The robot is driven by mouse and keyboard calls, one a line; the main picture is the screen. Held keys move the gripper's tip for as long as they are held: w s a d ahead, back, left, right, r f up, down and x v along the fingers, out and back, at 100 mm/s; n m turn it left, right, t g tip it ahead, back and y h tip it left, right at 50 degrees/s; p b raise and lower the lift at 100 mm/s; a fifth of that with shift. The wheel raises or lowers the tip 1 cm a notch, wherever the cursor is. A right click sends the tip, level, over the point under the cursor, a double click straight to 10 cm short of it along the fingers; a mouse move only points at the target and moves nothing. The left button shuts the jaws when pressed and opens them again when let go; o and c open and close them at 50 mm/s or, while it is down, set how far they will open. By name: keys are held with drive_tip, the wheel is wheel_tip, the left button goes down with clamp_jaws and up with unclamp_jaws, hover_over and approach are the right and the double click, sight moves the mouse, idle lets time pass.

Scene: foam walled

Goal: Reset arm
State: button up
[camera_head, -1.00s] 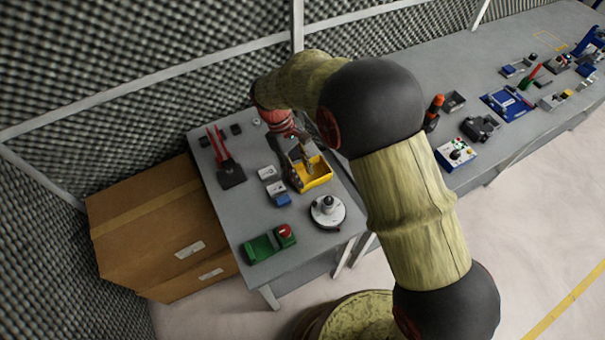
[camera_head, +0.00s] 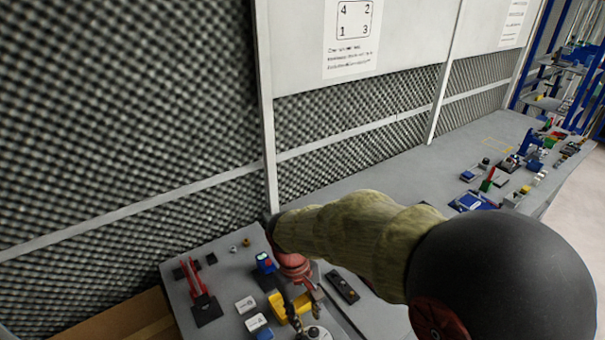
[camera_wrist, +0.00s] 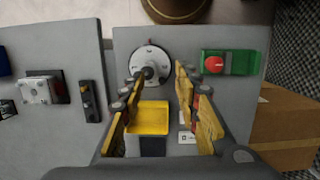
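My gripper (camera_wrist: 157,78) is open in the wrist view, its two yellow-brown fingers spread apart with nothing between the tips. It points down over the small grey table. The yellow bin (camera_wrist: 150,117) lies below, between the fingers in that view, and looks empty. In the head view my gripper (camera_head: 300,306) hangs in front of the yellow bin (camera_head: 279,312) and partly hides it. My arm reaches in from the lower right and covers part of the table.
Near the gripper are a round white-grey device (camera_wrist: 150,62), a green box with a red button (camera_wrist: 228,63) and a black strip (camera_head: 342,286). A red-handled black item (camera_head: 203,300) stands left. Foam walls (camera_head: 120,130) rise close behind; a cardboard box (camera_wrist: 284,125) stands beside the table.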

drive_tip(key=s+d+r+m+t+b, duration=0.1)
drive_tip(key=s+d+r+m+t, duration=0.2)
drive_tip(key=s+d+r, duration=0.3)
drive_tip(key=s+d+r+m+t+y+b, duration=0.1)
drive_tip(key=s+d+r+m+t, duration=0.3)
drive_tip(key=d+r, duration=0.5)
drive_tip(key=s+d+b, duration=0.1)
drive_tip(key=s+d, duration=0.1)
drive_tip(key=d, duration=0.1)
drive_tip(key=shift+d+r+y, duration=0.15)
drive_tip(key=shift+r+y, duration=0.15)
idle(0.8)
